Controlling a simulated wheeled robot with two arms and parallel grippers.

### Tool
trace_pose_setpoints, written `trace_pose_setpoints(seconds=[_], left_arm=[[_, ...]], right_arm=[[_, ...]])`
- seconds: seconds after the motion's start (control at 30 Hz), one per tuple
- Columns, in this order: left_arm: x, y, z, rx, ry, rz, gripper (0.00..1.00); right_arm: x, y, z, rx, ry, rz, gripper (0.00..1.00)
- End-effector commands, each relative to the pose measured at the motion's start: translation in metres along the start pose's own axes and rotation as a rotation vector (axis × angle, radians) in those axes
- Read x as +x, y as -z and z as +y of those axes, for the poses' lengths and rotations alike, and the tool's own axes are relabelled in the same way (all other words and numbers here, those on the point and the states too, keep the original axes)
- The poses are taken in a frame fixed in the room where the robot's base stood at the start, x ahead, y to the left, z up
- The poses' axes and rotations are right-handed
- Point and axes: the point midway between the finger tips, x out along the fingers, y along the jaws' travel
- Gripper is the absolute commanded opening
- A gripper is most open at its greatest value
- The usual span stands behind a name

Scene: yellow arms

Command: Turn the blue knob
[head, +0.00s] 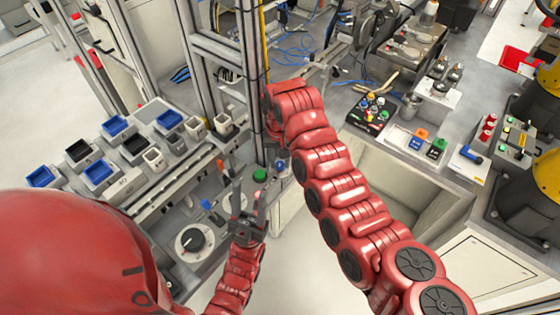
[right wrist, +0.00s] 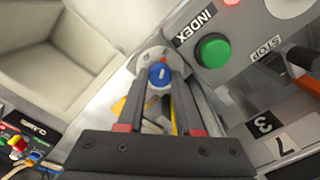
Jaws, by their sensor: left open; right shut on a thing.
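The blue knob (right wrist: 160,75) sits on a round grey mount in the right wrist view, with a pale line across its face. My right gripper (right wrist: 161,84) is shut on it, one dark finger on each side. In the head view the knob (head: 280,164) is small, at the right end of the control panel (head: 228,213), below the end of my right arm. My right fingers are mostly hidden there. My left gripper (head: 249,195) is open and empty, its fingers pointing up the picture over the panel, to the left of the knob.
A green button (right wrist: 212,50) labelled INDEX is close beside the knob. A large black dial (head: 193,240) is on the panel's left part. Trays with blue and black bins (head: 115,126) stand at the left. A metal frame post (head: 252,60) rises behind the panel.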

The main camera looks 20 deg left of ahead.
Motion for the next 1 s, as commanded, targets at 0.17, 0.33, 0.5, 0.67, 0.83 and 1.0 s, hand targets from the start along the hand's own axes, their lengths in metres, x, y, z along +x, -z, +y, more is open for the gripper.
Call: trace_pose_setpoints(seconds=[0.17,0.33,0.5,0.67,0.83,1.0], left_arm=[[0.000,0.000,0.000,0.000,0.000,0.000,0.50],[0.000,0.000,0.000,0.000,0.000,0.000,0.50],[0.000,0.000,0.000,0.000,0.000,0.000,0.50],[0.000,0.000,0.000,0.000,0.000,0.000,0.50],[-0.006,-0.001,0.000,0.000,0.000,0.000,0.50],[-0.013,-0.002,0.001,0.000,0.000,0.000,0.50]], right_arm=[[0.000,0.000,0.000,0.003,-0.001,-0.002,0.00],[0.000,0.000,0.000,0.002,0.000,-0.001,0.38],[0.000,0.000,0.000,0.002,0.000,-0.001,0.47],[0.000,0.000,0.000,0.001,0.000,0.000,0.47],[-0.011,0.001,0.000,0.001,0.001,0.003,0.47],[-0.048,0.002,0.001,0.001,0.000,0.005,0.47]])
